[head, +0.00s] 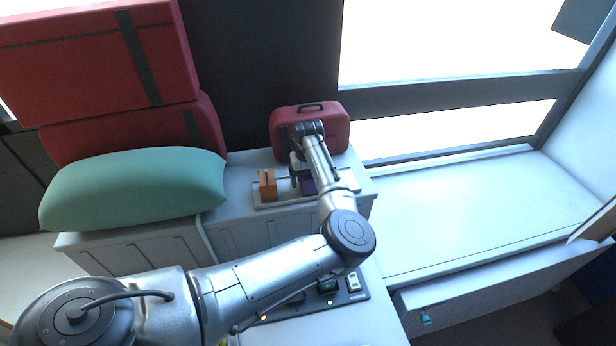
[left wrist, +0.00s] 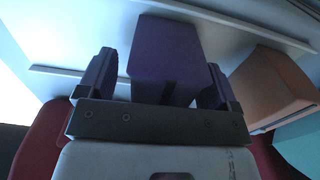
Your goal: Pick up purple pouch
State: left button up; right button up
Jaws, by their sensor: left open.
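The purple pouch (left wrist: 165,55) stands on a white tray and shows large in the left wrist view. In the head view only a small part of the purple pouch (head: 308,187) shows beside my left arm. My left gripper (head: 297,182) is over the tray. In the left wrist view its two fingers (left wrist: 160,82) are open, one on each side of the pouch. I cannot tell whether they touch it. My right gripper is not in view.
An orange box (head: 267,186) stands on the tray (head: 285,203), left of the pouch in the head view. A red case (head: 338,128) is behind. The right bench (head: 470,215) is clear.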

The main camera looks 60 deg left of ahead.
pick_arm(q)
jog(key=shift+f, duration=0.45)
jog(key=shift+c, duration=0.5)
jog(key=c, duration=1)
jog(key=shift+r, duration=0.1)
